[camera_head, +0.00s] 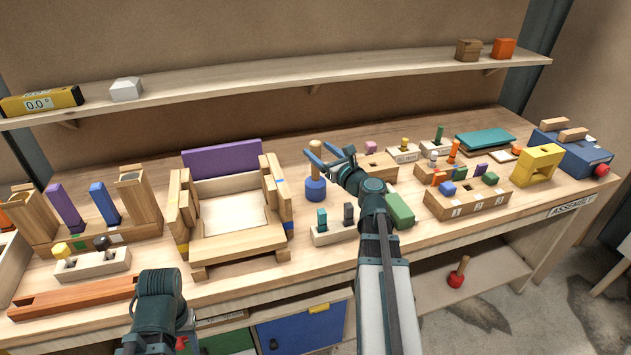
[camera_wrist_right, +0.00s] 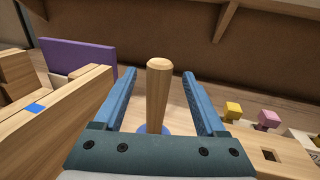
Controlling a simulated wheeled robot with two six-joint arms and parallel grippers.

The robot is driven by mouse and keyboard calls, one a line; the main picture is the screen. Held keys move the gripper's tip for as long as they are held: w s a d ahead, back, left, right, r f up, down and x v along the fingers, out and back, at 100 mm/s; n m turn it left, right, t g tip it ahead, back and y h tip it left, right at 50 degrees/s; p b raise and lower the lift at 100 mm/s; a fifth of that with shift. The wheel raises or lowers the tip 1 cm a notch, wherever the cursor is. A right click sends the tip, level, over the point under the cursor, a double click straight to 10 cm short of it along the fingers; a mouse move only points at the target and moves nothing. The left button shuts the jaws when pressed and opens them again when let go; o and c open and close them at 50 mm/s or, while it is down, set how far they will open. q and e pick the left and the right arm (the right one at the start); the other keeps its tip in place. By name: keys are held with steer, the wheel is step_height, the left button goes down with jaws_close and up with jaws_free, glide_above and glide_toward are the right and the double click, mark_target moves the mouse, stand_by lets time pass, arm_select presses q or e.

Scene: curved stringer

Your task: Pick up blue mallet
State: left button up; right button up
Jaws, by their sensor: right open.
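The blue mallet (camera_head: 315,188) stands upright on the bench, blue head down and wooden handle up, just right of the wooden chair-like frame. My right gripper (camera_head: 329,152) is open around the height of the mallet's handle. In the right wrist view the handle (camera_wrist_right: 158,95) rises between the two open fingers (camera_wrist_right: 158,90), with gaps on both sides; part of the blue head shows below it. My left arm shows at the lower left in the head view, but its fingers cannot be made out.
The wooden frame (camera_head: 188,215) with a purple back panel stands close left of the mallet. A small peg block (camera_head: 333,236) and a green block (camera_head: 399,209) lie in front and to the right. A shelf (camera_head: 250,88) runs above the bench. A red mallet (camera_head: 457,272) stands on the lower shelf.

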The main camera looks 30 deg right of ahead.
mark_target(311, 143)
steer(key=w, duration=0.5)
steer(key=shift+w+a, duration=0.1)
jaws_close()
stand_by(0.4)
stand_by(1.1)
